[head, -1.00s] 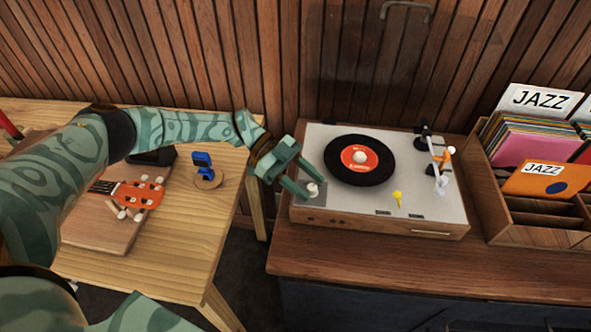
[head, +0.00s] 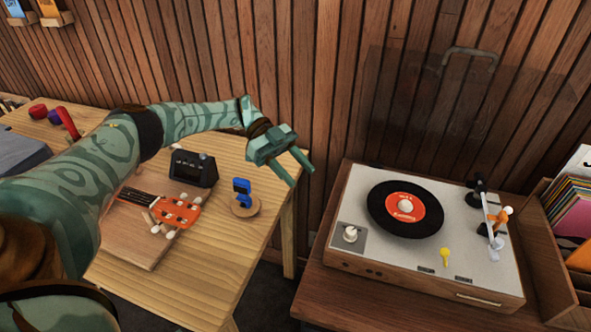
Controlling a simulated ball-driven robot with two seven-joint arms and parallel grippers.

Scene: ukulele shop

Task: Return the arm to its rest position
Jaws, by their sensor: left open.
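My left gripper (head: 297,169) is open and empty. It is raised over the gap between the wooden table and the record player, with its fingers pointing right and down. My left arm (head: 195,118) reaches in from the left above the table. The record player (head: 349,268) stands on the cabinet at the right, with a black record (head: 377,208) with a red label on it. Its white knob (head: 350,233) is at the front left, clear of my gripper. My right gripper is not in view.
On the wooden table (head: 222,262) are an orange ukulele headstock (head: 176,212), a blue clip-on device (head: 241,192) on a round stand and a dark box (head: 192,168). A record crate (head: 553,268) is at the far right. A clear raised lid (head: 430,100) stands behind the record player.

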